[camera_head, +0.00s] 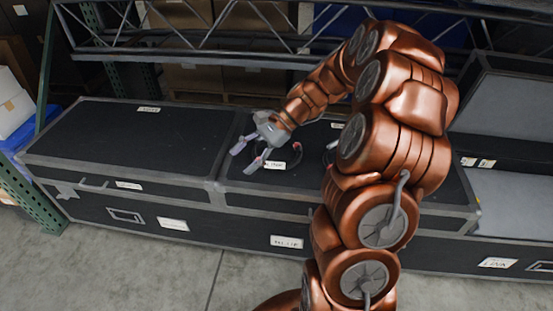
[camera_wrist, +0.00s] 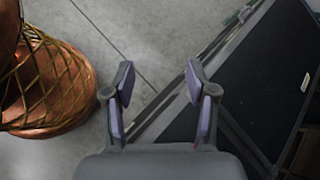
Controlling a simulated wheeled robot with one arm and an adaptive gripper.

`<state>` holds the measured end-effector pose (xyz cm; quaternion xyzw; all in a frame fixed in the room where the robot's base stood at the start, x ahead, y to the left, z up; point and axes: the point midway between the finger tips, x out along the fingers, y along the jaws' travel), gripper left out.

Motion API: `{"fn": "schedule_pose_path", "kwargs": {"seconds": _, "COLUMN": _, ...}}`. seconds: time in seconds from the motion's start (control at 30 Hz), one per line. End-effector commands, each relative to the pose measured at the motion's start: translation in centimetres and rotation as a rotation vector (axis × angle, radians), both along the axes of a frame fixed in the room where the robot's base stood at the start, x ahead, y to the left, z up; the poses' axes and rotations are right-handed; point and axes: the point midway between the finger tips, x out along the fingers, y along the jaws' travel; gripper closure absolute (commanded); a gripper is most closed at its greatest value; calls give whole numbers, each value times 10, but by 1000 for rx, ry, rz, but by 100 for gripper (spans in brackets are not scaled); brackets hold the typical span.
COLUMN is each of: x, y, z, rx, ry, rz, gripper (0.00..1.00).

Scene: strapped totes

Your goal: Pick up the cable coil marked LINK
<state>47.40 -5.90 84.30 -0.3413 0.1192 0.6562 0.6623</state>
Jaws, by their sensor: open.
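A dark cable coil (camera_head: 291,167) with red ends and a white tag lies on top of the black case in the head view. The tag's lettering is too small to read surely. A second coil (camera_head: 328,157) lies to its right, mostly hidden behind my arm; I cannot read a mark on it. My gripper (camera_head: 245,158) is open, its fingers apart with nothing between them, just left of the first coil and seemingly above the case top. In the wrist view my gripper (camera_wrist: 158,80) is open over bare floor and a case edge; no coil shows there.
The black case (camera_head: 130,140) has a wide bare lid at left. Another dark case (camera_head: 515,205) stands at right. A metal truss (camera_head: 190,55) runs behind the cases. Open concrete floor (camera_head: 130,265) lies in front. White labels are on the case fronts.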

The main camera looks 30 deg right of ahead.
Motion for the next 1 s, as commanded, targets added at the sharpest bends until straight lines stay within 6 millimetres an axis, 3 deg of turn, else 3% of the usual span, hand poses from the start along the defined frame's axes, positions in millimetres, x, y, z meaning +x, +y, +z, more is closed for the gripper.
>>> {"fn": "schedule_pose_path", "kwargs": {"seconds": 0.03, "x": 9, "y": -16, "z": -22, "rx": 34, "ry": 22, "rz": -62, "gripper": 43}}
{"fn": "schedule_pose_path", "kwargs": {"seconds": 0.3, "x": 46, "y": -110, "z": -95, "rx": 210, "ry": 121, "rz": -396, "gripper": 43}}
{"fn": "schedule_pose_path", "kwargs": {"seconds": 0.5, "x": 53, "y": -175, "z": -145, "rx": 315, "ry": 179, "rz": -598, "gripper": 43}}
{"fn": "schedule_pose_path", "kwargs": {"seconds": 0.6, "x": 53, "y": -197, "z": -159, "rx": 346, "ry": 194, "rz": -662, "gripper": 43}}
{"fn": "schedule_pose_path", "kwargs": {"seconds": 0.77, "x": 53, "y": -212, "z": -171, "rx": 371, "ry": 207, "rz": -711, "gripper": 43}}
{"fn": "schedule_pose_path", "kwargs": {"seconds": 1.0, "x": 65, "y": -198, "z": -179, "rx": 374, "ry": 210, "rz": -714, "gripper": 43}}
